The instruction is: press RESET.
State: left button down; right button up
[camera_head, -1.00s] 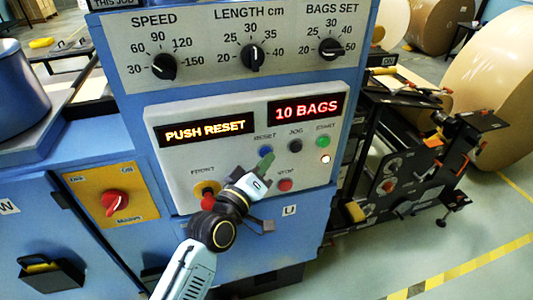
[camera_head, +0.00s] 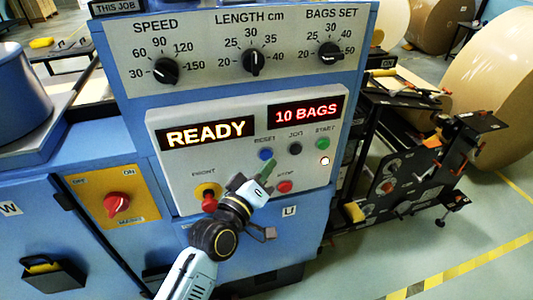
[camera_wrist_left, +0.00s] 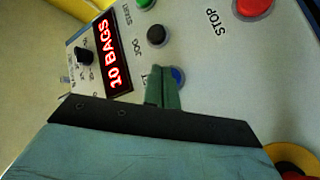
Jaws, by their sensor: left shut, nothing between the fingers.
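The blue RESET button (camera_head: 265,154) is on the grey control panel (camera_head: 185,182), under its printed label and left of the black JOG button (camera_head: 295,148). My left gripper (camera_head: 269,166) is shut and empty, its green fingertips just below and right of RESET in the head view. In the left wrist view the blue button (camera_wrist_left: 178,76) shows partly behind the green fingers (camera_wrist_left: 163,88). I cannot tell the exact gap between fingertips and button. The left display (camera_head: 206,133) reads READY; the right display (camera_head: 308,109) reads 10 BAGS. My right gripper is not in view.
Close by are the green START button (camera_head: 322,144), the red STOP button (camera_head: 284,187) and a red knob (camera_head: 209,202) on yellow. A red main switch (camera_head: 117,203) is at the left. Three dials sit above. Machinery with a large paper roll (camera_head: 490,95) stands at the right.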

pick_arm(q)
jog(key=s, duration=0.1)
jog(key=s+d+p, duration=0.1)
jog(key=s, duration=0.1)
jog(key=s+p, duration=0.1)
jog(key=shift+s+d, duration=0.3)
jog(key=shift+s, duration=0.1)
jog(key=shift+f, duration=0.1)
dwell(0.7)
